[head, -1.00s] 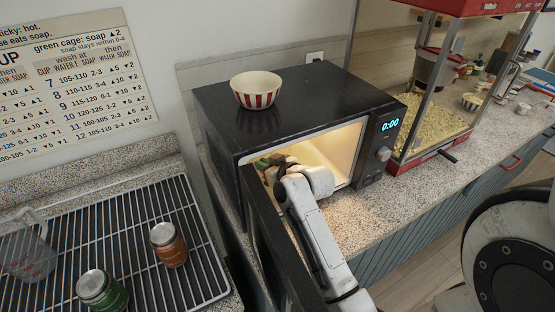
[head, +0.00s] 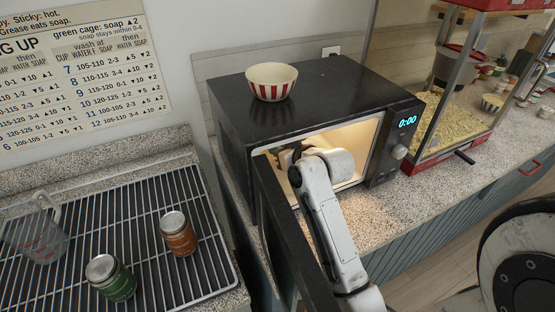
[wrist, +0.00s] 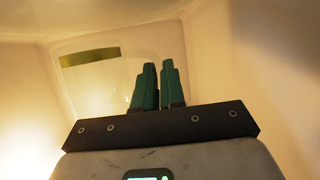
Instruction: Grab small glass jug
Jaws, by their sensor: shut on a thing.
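A clear glass vessel with an olive band, which looks like the small glass jug (wrist: 88,60), shows inside the lit microwave in the wrist view. My gripper (wrist: 160,68) reaches in, its green fingers close together over the vessel's right part, with a thin wall or handle between them. In the head view my gripper (head: 288,157) is inside the open microwave (head: 330,98), mostly hidden by my own wrist, and the vessel cannot be made out there. A clear measuring jug (head: 40,238) with red markings stands on the wire rack at left.
The microwave's open door (head: 290,240) stands along the left of my arm. A striped bowl (head: 272,82) sits on top of the microwave. An orange jar (head: 178,234) and a green jar (head: 110,278) stand on the rack (head: 140,225). A popcorn machine (head: 455,110) is at right.

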